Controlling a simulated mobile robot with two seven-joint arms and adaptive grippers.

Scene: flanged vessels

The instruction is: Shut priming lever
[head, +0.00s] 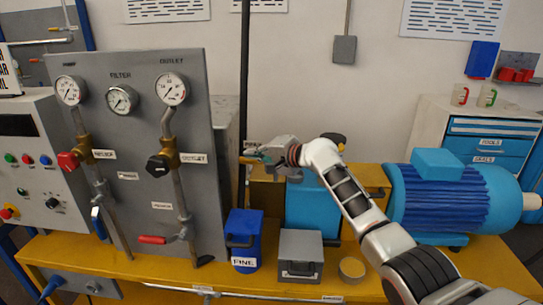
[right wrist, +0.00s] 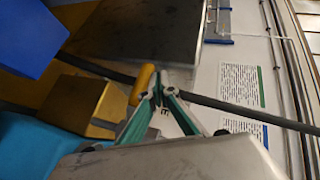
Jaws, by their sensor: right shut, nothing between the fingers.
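My right gripper (head: 256,157) is shut and empty beside the black upright pole, above the blue FINE container. In the right wrist view its green-edged fingers (right wrist: 159,88) meet at the tips. A small orange-yellow handle (right wrist: 142,84) lies right by the fingertips, near the dark pole; I cannot tell whether they touch. It looks like the priming lever, but its label is not readable. In the head view the handle shows only as a small orange bit (head: 250,152) at the fingertips. My left gripper is not in view.
The grey filter panel (head: 135,115) with gauges and red and blue valve handles stands left. The blue FINE container (head: 243,240), a grey box (head: 301,257) and a blue motor (head: 450,198) stand on the yellow bench. The black pole (head: 244,90) rises close to my gripper.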

